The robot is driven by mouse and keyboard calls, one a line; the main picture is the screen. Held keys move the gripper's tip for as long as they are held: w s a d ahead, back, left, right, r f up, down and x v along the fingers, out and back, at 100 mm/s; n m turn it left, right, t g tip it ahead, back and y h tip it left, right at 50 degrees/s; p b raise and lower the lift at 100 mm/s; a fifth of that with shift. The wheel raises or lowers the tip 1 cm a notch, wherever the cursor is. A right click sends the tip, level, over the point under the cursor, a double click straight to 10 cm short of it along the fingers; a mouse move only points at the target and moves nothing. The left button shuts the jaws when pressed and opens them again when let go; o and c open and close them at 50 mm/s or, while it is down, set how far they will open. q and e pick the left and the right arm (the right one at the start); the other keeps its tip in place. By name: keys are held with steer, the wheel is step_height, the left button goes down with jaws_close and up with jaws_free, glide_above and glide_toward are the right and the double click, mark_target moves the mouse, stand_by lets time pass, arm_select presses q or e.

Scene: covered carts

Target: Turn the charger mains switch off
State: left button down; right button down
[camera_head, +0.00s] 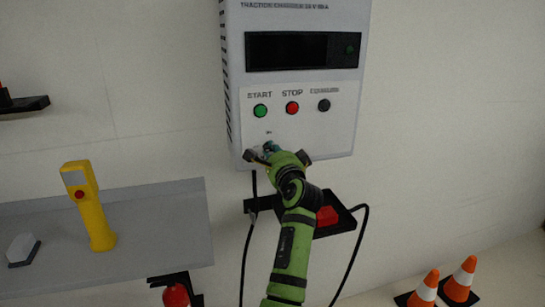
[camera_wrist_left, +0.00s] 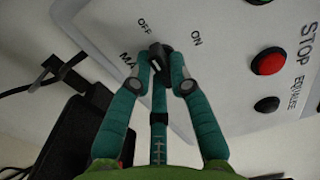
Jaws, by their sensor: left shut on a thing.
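The charger (camera_head: 338,128) is a white box on the wall with a dark display. Its mains switch is a small black knob (camera_wrist_left: 158,56), seen in the left wrist view beside the printed words OFF and ON. My left gripper (camera_head: 266,150) is at the lower left of the charger's panel and hides most of the switch in the head view. In the left wrist view its teal fingers (camera_wrist_left: 162,68) are closed around the knob. I cannot tell for sure which label the knob points at. My right gripper is not in view.
A green START button (camera_head: 260,111), a red STOP button (camera_head: 292,108) and a black button (camera_head: 324,105) sit above the switch. A black holder (camera_head: 344,223) with a red connector (camera_head: 327,215) and cables hangs below. A yellow handset (camera_head: 90,210) stands on the shelf (camera_head: 165,225) at left.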

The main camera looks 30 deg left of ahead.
arm_select(q)
steer(key=shift+r+n, duration=0.25)
steer(key=shift+n, duration=0.15)
steer(key=c, duration=1.1)
jaws_free()
steer(key=shift+c, duration=0.2)
steer(key=shift+w+f, duration=0.1)
steer(key=shift+f, duration=0.05)
steer(key=v, duration=0.7)
steer(key=shift+d, duration=0.1)
